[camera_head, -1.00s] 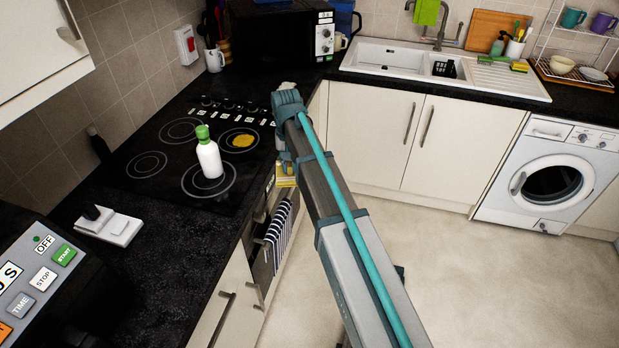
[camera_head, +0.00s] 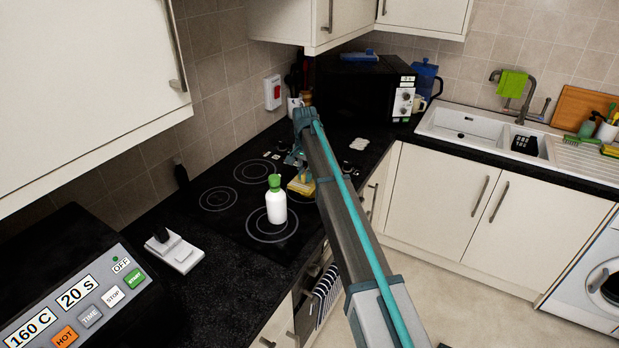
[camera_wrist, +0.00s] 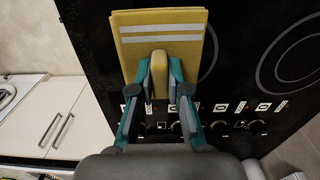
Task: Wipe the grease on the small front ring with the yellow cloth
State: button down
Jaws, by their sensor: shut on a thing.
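The yellow cloth (camera_wrist: 188,60) is a folded pad with pale grey stripes. In the wrist view my gripper (camera_wrist: 160,82) is shut on a raised yellow part in its middle. In the head view the cloth (camera_head: 301,187) is over the black hob (camera_head: 236,226), just right of a white bottle (camera_head: 276,208) with a green cap. I cannot tell whether it touches the hob. The small front ring and its grease are hidden behind the cloth and my arm; only a ring arc (camera_wrist: 212,62) shows beside the cloth in the wrist view.
The bottle stands on the large front ring (camera_head: 250,228), close to the cloth. Hob controls (camera_wrist: 238,107) run along one edge. A white holder (camera_head: 175,252) sits left of the hob. A black microwave (camera_head: 350,95) stands behind, and wall cupboards (camera_head: 80,90) hang at upper left.

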aim_at(305, 184)
jog(key=shift+f+b, duration=0.75)
jog(key=shift+f, duration=1.65)
jog(key=shift+f, duration=0.65)
jog(key=c, duration=1.4)
grip_release()
jog(key=shift+r, duration=0.35)
grip_shut()
